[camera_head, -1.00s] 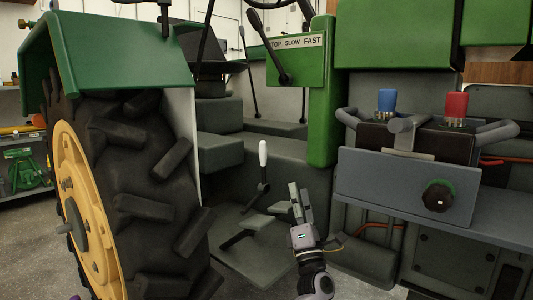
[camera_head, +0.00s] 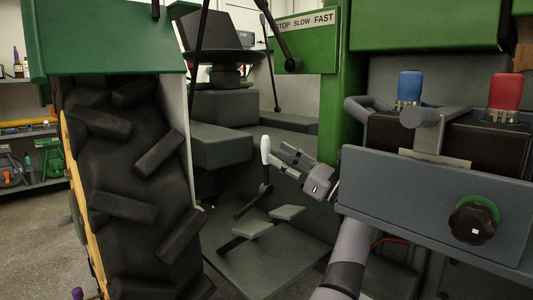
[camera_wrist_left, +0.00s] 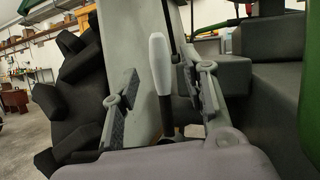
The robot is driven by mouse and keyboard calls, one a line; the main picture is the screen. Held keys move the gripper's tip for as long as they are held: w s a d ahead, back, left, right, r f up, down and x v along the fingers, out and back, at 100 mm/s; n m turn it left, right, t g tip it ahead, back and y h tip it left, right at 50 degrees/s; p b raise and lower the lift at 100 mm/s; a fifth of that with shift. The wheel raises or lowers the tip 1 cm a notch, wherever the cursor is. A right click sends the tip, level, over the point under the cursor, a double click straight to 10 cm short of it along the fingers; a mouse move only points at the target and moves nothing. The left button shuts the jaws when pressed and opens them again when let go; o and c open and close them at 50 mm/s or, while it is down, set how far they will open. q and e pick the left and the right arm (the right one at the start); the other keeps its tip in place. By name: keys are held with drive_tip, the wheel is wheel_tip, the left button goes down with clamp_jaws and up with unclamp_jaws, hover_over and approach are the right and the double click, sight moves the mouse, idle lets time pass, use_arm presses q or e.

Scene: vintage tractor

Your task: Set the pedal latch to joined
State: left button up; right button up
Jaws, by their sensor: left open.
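A lever with a white grip (camera_head: 265,150) and dark lower rod stands on the tractor's footwell, beside two grey pedals (camera_head: 274,222). I cannot make out a separate latch on the pedals. My left gripper (camera_head: 284,158) is open, just right of the white grip, its fingers pointing left toward it. In the left wrist view, the white grip (camera_wrist_left: 158,62) stands upright between the two spread fingers, with gaps on both sides. Whether it lies within the fingers' depth is hard to tell. My right gripper is not in view.
A large rear tyre (camera_head: 130,190) stands to the left under a green fender (camera_head: 110,45). Grey steps (camera_head: 220,147) lie behind the lever.

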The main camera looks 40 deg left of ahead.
sight(265, 159)
use_arm(q)
drive_tip(key=shift+b+x, duration=0.75)
drive_tip(key=shift+x, duration=1.95)
drive_tip(key=shift+c, duration=0.3)
clamp_jaws()
